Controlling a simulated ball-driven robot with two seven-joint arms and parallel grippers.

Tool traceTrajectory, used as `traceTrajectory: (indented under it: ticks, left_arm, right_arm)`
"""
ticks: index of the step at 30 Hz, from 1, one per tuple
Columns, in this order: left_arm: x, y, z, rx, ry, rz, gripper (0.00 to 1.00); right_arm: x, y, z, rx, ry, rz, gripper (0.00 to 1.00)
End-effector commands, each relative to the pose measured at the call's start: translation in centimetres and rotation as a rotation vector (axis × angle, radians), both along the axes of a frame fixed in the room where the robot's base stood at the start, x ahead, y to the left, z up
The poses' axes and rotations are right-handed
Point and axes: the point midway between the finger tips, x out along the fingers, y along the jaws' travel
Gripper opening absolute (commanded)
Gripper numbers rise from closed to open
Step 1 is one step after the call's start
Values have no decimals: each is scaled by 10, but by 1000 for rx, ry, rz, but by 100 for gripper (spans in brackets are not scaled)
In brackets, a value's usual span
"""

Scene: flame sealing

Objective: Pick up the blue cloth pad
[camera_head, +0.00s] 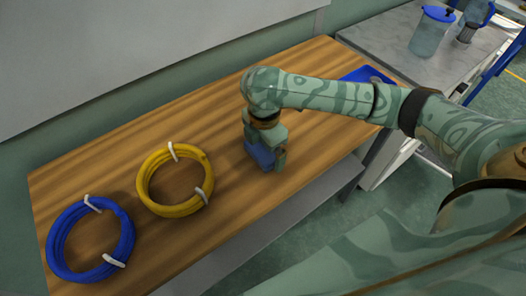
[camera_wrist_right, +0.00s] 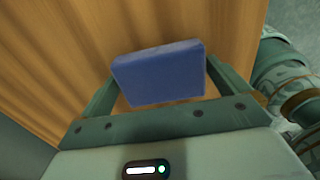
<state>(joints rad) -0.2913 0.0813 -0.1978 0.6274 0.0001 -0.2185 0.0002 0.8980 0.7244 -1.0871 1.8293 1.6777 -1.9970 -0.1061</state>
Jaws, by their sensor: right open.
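The blue cloth pad (camera_head: 260,153) is on the wooden table, right of the yellow coil, partly hidden by my right gripper. In the right wrist view the pad (camera_wrist_right: 160,75) is a blue block between the two fingers. My right gripper (camera_head: 266,160) points down over the pad, with its fingers at either side. In the wrist view the gripper (camera_wrist_right: 158,88) is open, with a narrow gap showing beside the pad. I cannot tell whether either finger touches it. My left gripper is not in view.
A coiled yellow hose (camera_head: 174,205) and a coiled blue hose (camera_head: 62,240) lie on the wooden table (camera_head: 110,165) to the left. A blue tray (camera_head: 362,75) is at the far right end, partly behind my arm. A grey bench (camera_head: 385,38) holds a clear blue-lidded jug (camera_head: 431,35).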

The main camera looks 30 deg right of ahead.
Motion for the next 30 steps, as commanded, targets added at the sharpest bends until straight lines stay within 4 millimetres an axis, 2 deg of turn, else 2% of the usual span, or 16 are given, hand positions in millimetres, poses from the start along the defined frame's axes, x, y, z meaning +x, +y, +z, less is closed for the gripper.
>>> traceTrajectory:
  ticks: [2,3,6,15,20,24,26,30]
  left_arm:
    - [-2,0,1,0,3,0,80]
    - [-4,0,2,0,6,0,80]
    - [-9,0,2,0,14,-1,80]
    - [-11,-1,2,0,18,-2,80]
    - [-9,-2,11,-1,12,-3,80]
    - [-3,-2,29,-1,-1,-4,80]
    - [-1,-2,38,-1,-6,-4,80]
    - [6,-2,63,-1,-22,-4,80]
  right_arm:
    - [0,0,2,0,-1,0,100]
    - [0,0,2,0,-1,0,94]
    - [0,0,2,0,-1,0,68]
    - [0,0,3,0,-2,0,68]
    - [1,0,15,0,-4,-1,68]
    - [1,0,41,-1,-6,-1,68]
    - [-9,-2,53,-1,-6,-1,68]
    - [-38,-6,90,-1,-6,-1,68]
